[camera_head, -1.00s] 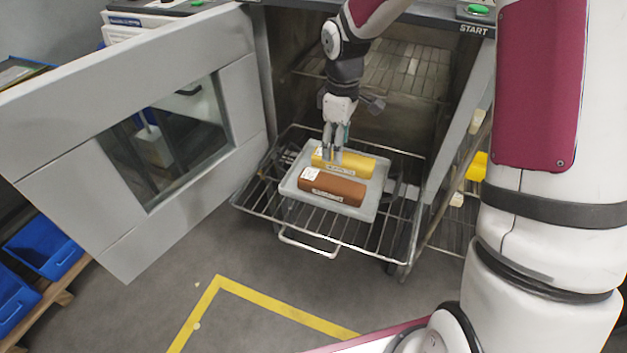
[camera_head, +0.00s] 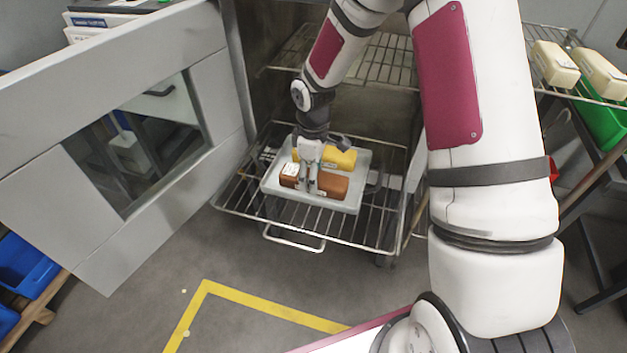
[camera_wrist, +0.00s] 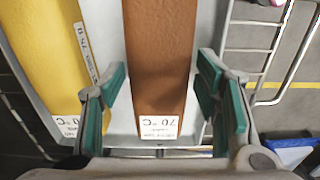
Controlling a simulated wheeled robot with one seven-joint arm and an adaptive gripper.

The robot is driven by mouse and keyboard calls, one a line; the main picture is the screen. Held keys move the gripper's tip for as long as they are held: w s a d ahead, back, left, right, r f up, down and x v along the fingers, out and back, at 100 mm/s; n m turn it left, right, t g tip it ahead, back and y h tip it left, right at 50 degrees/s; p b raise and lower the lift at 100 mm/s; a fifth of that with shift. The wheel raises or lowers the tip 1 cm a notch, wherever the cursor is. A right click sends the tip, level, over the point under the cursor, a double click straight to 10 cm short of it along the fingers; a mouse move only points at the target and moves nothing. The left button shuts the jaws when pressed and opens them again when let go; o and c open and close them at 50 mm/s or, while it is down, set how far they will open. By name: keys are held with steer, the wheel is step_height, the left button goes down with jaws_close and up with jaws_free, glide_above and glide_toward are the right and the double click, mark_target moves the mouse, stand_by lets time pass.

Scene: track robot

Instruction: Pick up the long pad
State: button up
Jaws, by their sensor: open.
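Two long pads lie side by side in a grey tray (camera_head: 342,204) on the pulled-out wire rack. The brown pad (camera_head: 331,185) is at the front and the yellow pad (camera_head: 340,157) is behind it. In the wrist view, the brown pad (camera_wrist: 157,65) runs between my fingers and bears a white label at its near end. The yellow pad (camera_wrist: 57,60) is to its left. My gripper (camera_head: 308,189) is open, with one green-padded finger on each side of the brown pad. In the wrist view, gaps show between the pad and the fingers of my gripper (camera_wrist: 160,90).
The wire rack (camera_head: 250,203) sticks out of the open oven. The oven door (camera_head: 60,165) stands open at the left. Cream blocks (camera_head: 556,64) lie on a shelf at the right, above a green bin (camera_head: 604,125). Blue bins (camera_head: 25,265) stand at lower left.

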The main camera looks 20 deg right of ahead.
steer(key=shift+f, duration=0.8)
steer(key=c, duration=0.9)
steer(key=shift+r, duration=0.15)
